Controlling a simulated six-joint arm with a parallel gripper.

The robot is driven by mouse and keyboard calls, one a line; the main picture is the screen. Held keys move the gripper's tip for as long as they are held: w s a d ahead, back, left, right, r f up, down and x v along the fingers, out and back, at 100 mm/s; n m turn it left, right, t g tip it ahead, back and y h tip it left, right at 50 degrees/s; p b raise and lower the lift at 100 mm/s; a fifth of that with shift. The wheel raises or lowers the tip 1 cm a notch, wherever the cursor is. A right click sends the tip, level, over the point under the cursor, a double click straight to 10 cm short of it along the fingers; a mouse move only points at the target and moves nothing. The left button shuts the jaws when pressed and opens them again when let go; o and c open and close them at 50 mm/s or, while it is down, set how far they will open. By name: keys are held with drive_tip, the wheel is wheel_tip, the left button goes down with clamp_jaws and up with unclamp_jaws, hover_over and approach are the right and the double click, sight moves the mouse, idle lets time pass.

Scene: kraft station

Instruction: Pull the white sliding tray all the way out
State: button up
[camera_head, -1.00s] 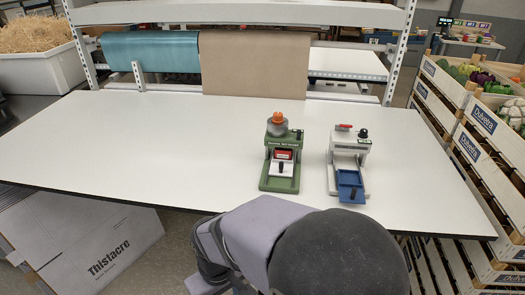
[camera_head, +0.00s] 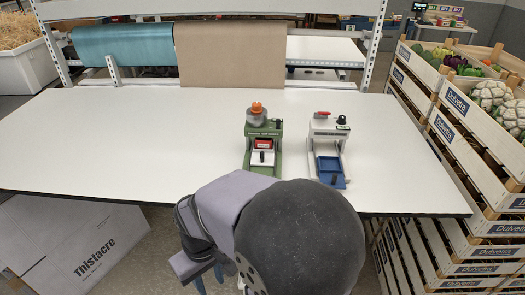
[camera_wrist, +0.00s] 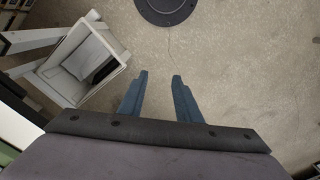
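The white sliding tray (camera_head: 262,159) is a small white piece with a dark knob, low in the front of a green device (camera_head: 248,160) on the white table. The green device has an orange knob on a grey cylinder at its top. In the wrist view, my gripper (camera_wrist: 160,75) has two blue fingers apart with nothing between them. It points at the floor, and the tray does not show in that view. In the head view, blue finger parts show at the bottom edge, below the table's front edge and apart from the tray.
A white device (camera_head: 328,135) with a blue tray (camera_head: 330,171) stands just right of the green one. The table (camera_head: 130,140) is clear to the left. Crates of vegetables (camera_head: 470,140) stand at the right. A white bin (camera_wrist: 62,85) is at the left in the wrist view.

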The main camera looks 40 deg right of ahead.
drive_tip(key=w+d+r+t+p, duration=0.1)
drive_tip(key=w+d+r+p, duration=0.2)
drive_tip(key=w+d+r, duration=0.55)
drive_tip(key=t+p, duration=0.3)
drive_tip(key=p, duration=0.3)
approach(262, 152)
wheel_tip(262, 152, down, 3)
drive_tip(key=shift+w+p+x, duration=0.2)
drive_tip(key=shift+p+x, duration=0.65)
drive_tip(key=shift+x, duration=0.95)
drive_tip(key=shift+w+p+x, duration=0.2)
drive_tip(key=shift+p+x, duration=0.6)
drive_tip(key=shift+x, duration=1)
drive_tip(key=shift+r, duration=0.15)
clamp_jaws()
